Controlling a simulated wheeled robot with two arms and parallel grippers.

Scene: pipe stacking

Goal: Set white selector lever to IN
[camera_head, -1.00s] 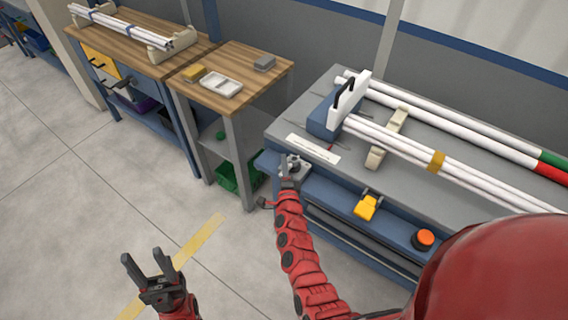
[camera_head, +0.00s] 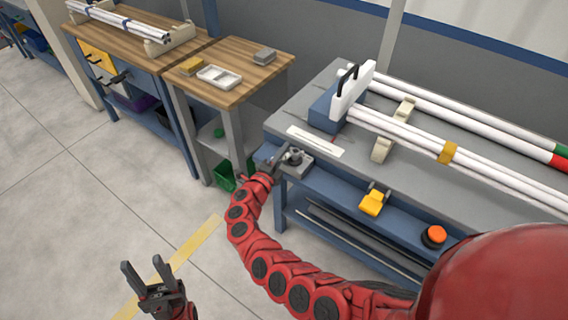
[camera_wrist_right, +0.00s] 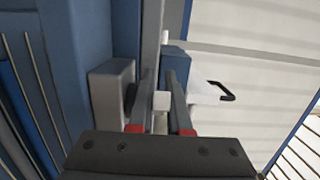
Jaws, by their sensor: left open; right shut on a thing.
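My right gripper (camera_head: 277,156) is at the grey selector block (camera_head: 297,160) on the front left corner of the workbench. In the right wrist view its two fingers (camera_wrist_right: 162,98) are shut on a small white piece, the white selector lever (camera_wrist_right: 161,101), with the grey block (camera_wrist_right: 108,92) just left of them. In the head view the lever is hidden or too small to make out, and I cannot read any IN marking. My left gripper (camera_head: 149,276) is open and empty over the floor, away from the bench.
A blue and white clamp unit (camera_head: 350,92) with a black handle holds white pipes (camera_head: 420,140) on the bench (camera_head: 285,118). A yellow pedal-like part (camera_head: 373,203) and an orange button (camera_head: 436,234) sit along the front. A wooden side table (camera_head: 238,62) stands left. The floor left is clear.

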